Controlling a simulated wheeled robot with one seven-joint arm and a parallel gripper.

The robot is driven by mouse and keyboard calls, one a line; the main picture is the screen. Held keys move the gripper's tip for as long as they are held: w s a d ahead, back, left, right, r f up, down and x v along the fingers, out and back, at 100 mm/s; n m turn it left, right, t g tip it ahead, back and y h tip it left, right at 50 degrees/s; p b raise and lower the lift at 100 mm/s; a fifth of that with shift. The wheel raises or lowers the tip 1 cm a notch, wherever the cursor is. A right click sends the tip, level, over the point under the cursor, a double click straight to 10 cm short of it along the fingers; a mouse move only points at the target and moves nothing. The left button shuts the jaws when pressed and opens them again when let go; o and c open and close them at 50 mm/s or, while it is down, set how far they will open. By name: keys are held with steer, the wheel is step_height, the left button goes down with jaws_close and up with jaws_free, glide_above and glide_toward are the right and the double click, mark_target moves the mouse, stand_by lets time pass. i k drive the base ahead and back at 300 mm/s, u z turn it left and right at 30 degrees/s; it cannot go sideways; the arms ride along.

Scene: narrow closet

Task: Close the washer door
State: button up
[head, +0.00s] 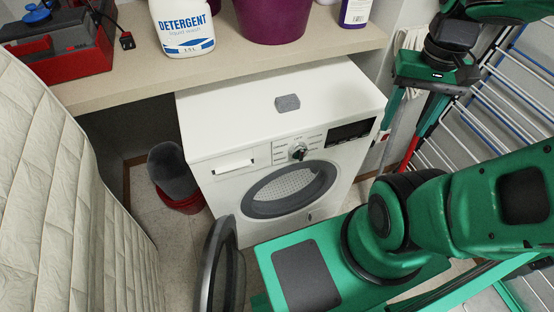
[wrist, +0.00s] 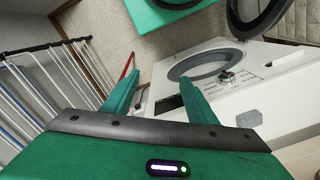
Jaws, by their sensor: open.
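The white washer (head: 234,195) stands under the counter with its round opening and perforated drum facing me. Its dark-rimmed round door (head: 222,265) stands open, swung out to the left of the opening and seen nearly edge-on. In the wrist view the washer (wrist: 222,108) appears turned around, with the open door (wrist: 247,28) at the top right. My gripper (head: 410,108) is at the upper right, to the right of the washer and well apart from the door. In the wrist view my gripper (wrist: 158,92) has its two green fingers spread, with nothing between them.
A grey block (head: 287,103) lies on the washer top. The counter (head: 120,86) above holds a detergent bottle (head: 183,25), a purple pot (head: 270,20) and a red toolbox (head: 60,55).

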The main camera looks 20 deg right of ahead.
mark_target(223, 230)
steer(key=k, duration=1)
steer(key=z, duration=0.5)
steer(key=i, duration=0.95)
steer(key=u, duration=1.75)
